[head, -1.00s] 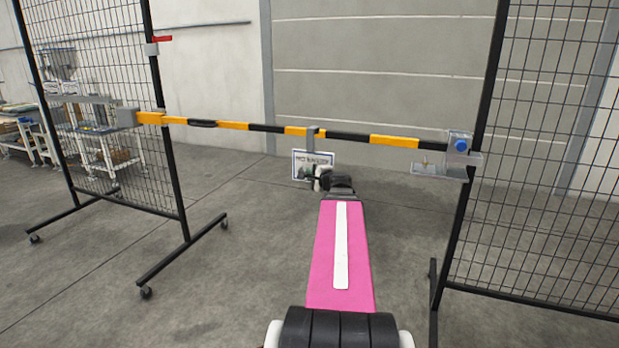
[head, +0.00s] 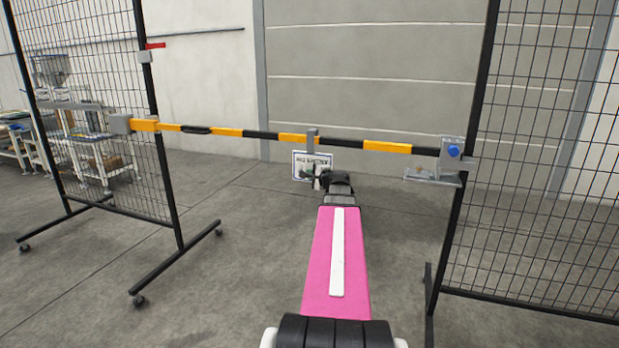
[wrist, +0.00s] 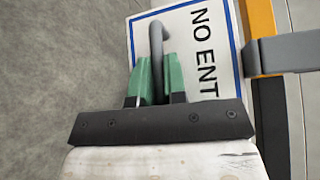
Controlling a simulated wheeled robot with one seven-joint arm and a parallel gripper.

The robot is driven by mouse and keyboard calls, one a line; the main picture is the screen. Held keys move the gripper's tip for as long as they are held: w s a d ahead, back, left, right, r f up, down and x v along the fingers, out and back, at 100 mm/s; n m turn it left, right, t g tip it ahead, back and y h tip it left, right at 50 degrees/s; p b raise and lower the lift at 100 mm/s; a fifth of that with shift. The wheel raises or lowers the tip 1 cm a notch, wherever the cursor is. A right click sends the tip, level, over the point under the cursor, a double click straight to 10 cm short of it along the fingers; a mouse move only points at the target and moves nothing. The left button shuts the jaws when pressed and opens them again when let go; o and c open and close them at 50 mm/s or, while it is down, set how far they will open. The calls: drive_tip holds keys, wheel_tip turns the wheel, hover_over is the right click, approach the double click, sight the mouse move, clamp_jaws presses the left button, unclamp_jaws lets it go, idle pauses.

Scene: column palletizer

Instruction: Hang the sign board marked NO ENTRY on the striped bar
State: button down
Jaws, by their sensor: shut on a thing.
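The white sign board (head: 311,160) has a blue border, and the wrist view shows "NO ENT" on its face (wrist: 205,50), with the rest hidden. My gripper (head: 316,180) is shut on the board's grey handle (wrist: 155,45), between green fingers (wrist: 157,82). A grey hanger (head: 311,141) rises from the board across the near side of the yellow-and-black striped bar (head: 370,147). Its top stands slightly above the bar. The wrist view shows the hanger (wrist: 290,50) crossing the bar (wrist: 260,25). I cannot tell whether it hooks over or rests on the bar.
Black mesh fence panels (head: 90,100) stand left and right (head: 540,160). Open concrete floor lies around.

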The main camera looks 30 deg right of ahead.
drive_tip(key=shift+w+d+f, duration=0.7)
drive_tip(key=shift+w+d, duration=0.15)
drive_tip(key=shift+d, duration=0.15)
drive_tip(key=shift+w+d+f, duration=0.7)
drive_tip(key=shift+w+d, duration=0.15)
drive_tip(key=shift+d, duration=0.15)
drive_tip(key=c, duration=1.1)
unclamp_jaws()
